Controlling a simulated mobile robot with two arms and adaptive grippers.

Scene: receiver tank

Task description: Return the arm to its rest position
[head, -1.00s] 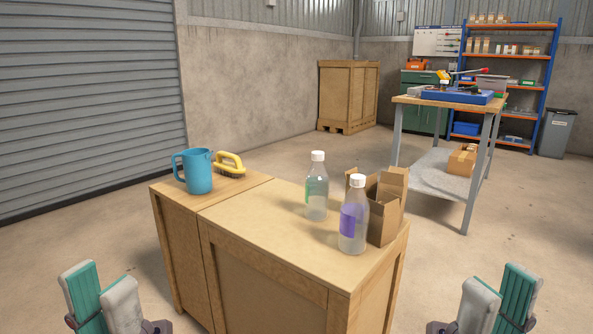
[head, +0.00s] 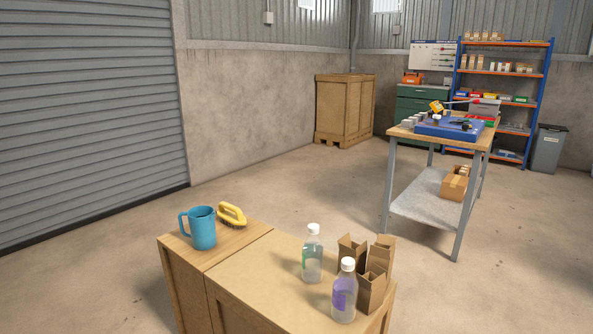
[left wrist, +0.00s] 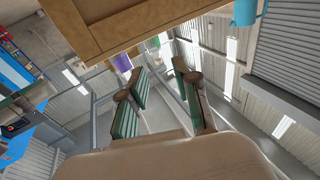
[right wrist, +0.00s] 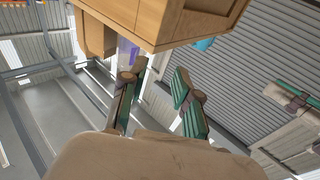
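My left gripper (left wrist: 160,95) shows in the left wrist view with its two green-padded fingers apart and nothing between them. My right gripper (right wrist: 157,95) shows in the right wrist view, also with its fingers apart and empty. Neither gripper is in the head view now. Both wrist views look past the fingers at the wooden crate table, whose bare top (head: 255,268) shows in the head view. Neither gripper appears to touch it.
A workbench (head: 425,198) stands at the right. Open floor (head: 320,185) lies behind the crate.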

